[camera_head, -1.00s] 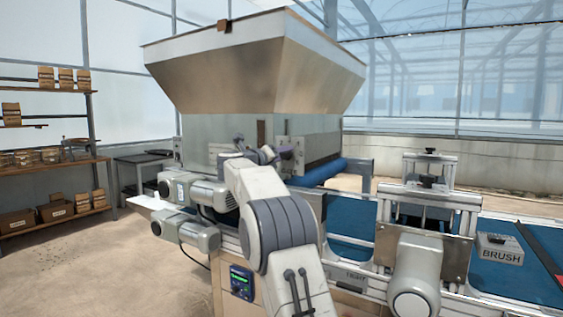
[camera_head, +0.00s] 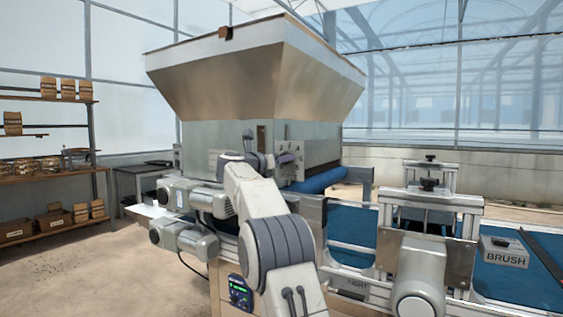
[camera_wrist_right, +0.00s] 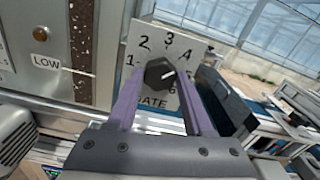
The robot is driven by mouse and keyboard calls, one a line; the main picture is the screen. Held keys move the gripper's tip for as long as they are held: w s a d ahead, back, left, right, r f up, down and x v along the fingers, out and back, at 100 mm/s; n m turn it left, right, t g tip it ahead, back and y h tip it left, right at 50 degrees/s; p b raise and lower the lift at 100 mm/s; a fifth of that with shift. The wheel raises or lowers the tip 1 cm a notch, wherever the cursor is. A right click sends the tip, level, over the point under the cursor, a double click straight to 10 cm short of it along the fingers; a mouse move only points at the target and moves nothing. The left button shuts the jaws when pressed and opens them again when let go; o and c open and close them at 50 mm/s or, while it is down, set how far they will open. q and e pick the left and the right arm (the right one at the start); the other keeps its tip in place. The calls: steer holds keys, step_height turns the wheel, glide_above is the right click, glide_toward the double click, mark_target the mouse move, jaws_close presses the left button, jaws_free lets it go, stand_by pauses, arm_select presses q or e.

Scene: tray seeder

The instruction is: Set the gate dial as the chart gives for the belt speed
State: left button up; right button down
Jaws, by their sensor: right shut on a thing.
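The gate dial (camera_wrist_right: 159,73) is a dark knob on a pale plate (camera_wrist_right: 143,41) with numbers around it and the word GATE below. Its white mark points right and slightly up, toward the region between 4 and the right finger, which hides the 5. My right gripper (camera_wrist_right: 160,78) has its two purple fingers on either side of the knob, shut on it. In the head view my right gripper (camera_head: 288,158) is at the hopper machine's side panel and the dial is too small to read. My left gripper is out of view.
A control box (camera_head: 240,292) with a green display, too small to read, sits low on the machine. A LOW label (camera_wrist_right: 46,62) and seed window (camera_wrist_right: 82,45) are left of the dial. The blue belt (camera_head: 352,221) and BRUSH unit (camera_head: 505,252) lie right.

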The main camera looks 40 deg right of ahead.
steer(key=shift+f, duration=0.15)
steer(key=shift+c, duration=1.5)
jaws_free()
steer(key=b+v, duration=0.2)
steer(key=v, duration=0.8)
steer(key=shift+a, duration=0.25)
